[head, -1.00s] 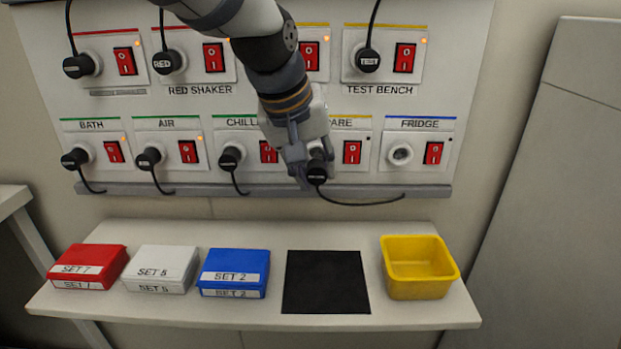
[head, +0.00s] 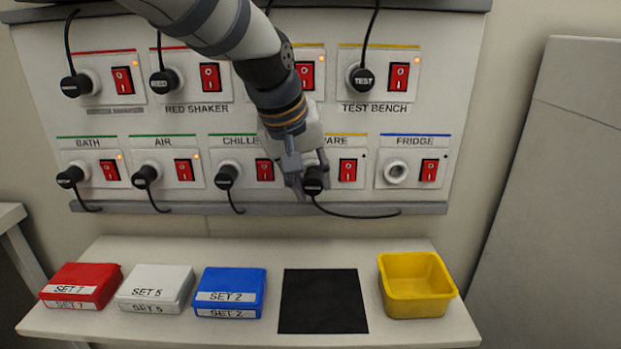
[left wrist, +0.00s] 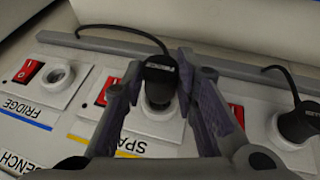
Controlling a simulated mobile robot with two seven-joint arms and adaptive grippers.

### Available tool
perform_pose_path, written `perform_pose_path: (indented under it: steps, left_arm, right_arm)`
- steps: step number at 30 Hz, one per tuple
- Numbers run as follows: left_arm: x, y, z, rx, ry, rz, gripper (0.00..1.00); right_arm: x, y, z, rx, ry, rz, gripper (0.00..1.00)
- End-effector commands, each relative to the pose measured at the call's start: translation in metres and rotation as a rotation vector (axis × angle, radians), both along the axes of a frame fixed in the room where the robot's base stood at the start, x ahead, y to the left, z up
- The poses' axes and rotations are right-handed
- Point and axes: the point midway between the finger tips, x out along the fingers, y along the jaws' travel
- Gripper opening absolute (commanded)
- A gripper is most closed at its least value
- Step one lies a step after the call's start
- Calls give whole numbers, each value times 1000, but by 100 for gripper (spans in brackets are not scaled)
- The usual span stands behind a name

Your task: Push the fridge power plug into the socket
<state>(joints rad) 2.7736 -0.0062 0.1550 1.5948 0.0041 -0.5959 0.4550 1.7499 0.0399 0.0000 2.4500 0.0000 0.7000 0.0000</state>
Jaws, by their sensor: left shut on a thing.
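The black plug (head: 313,181) is at the SPARE socket (left wrist: 158,121), with its cable running right to the ledge; its label is too small to read. It also shows in the left wrist view (left wrist: 160,82). My left gripper (head: 303,184) is shut on this plug, one finger on each side of it in the left wrist view (left wrist: 164,66). The FRIDGE socket (head: 396,172) is a white ring with nothing in it, to the right of SPARE. It also shows in the left wrist view (left wrist: 57,77). My right gripper is not in view.
Other plugs sit in their sockets, including CHILLER (head: 227,176) and TEST BENCH (head: 363,78). Red switches (head: 429,170) stand beside the sockets. A grey ledge (head: 420,208) runs below. The shelf holds coloured boxes (head: 230,288), a black mat (head: 323,300) and a yellow bin (head: 416,285).

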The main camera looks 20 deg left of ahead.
Motion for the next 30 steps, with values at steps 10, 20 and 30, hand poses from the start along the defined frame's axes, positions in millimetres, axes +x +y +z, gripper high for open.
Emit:
perform_pose_path:
  steps: [10, 20, 30]
  left_arm:
    - [6, 2, 0, 0, 0, 1, 0]
    - [11, 3, 0, 0, 0, 0, 0]
    - [11, 3, 0, -1, -1, 0, 0]
  right_arm:
    - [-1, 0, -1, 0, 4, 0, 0]
    - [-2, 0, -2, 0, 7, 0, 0]
    - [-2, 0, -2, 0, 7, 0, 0]
